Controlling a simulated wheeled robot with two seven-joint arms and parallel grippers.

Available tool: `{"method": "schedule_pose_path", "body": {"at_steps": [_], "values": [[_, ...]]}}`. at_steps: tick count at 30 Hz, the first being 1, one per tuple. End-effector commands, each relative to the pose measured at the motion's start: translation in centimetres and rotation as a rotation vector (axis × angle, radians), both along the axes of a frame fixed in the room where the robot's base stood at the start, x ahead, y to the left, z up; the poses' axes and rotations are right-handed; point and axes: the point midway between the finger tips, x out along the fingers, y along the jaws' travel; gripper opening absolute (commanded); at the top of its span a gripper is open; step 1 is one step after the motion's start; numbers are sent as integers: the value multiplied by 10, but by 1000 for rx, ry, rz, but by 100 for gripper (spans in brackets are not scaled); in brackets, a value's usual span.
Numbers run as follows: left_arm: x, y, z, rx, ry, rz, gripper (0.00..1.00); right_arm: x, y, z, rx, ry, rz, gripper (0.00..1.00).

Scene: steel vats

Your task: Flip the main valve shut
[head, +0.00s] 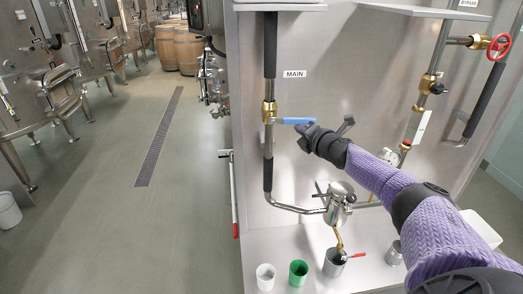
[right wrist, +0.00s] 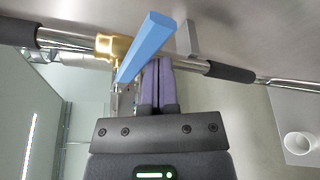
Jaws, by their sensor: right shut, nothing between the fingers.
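The main valve is a brass body (head: 269,110) on the vertical pipe below the MAIN label (head: 294,74). Its blue lever (head: 297,121) points right, crosswise to the pipe in the head view. In the right wrist view the brass body (right wrist: 113,46) and the blue lever (right wrist: 148,45) are close in front of my fingers. My right gripper (head: 306,134) is shut and empty, at the free end of the lever. Its purple fingers (right wrist: 158,66) are together beside the lever in the wrist view; I cannot tell whether they touch it. My left gripper is out of view.
A grey bracket (head: 346,125) stands out from the panel just right of my gripper. A bypass pipe with a red wheel (head: 498,47) is at right. Below are a steel strainer housing (head: 340,198), a green cup (head: 298,272) and a white cup (head: 265,277).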

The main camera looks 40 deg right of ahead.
Motion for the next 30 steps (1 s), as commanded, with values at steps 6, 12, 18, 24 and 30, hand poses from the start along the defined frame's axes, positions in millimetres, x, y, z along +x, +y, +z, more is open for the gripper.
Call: {"method": "schedule_pose_path", "body": {"at_steps": [6, 12, 18, 24, 30], "values": [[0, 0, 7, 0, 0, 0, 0, -1, -3, 9, -1, -1, -2, 0], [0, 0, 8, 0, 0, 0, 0, -1, -4, 12, -2, -2, -2, 0], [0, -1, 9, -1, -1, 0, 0, -1, -5, 14, -2, -4, -4, 0], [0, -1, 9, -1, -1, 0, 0, -1, -6, 16, -2, -7, -5, 0], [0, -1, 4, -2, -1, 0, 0, -1, -6, 11, -2, -9, -5, 0]]}}
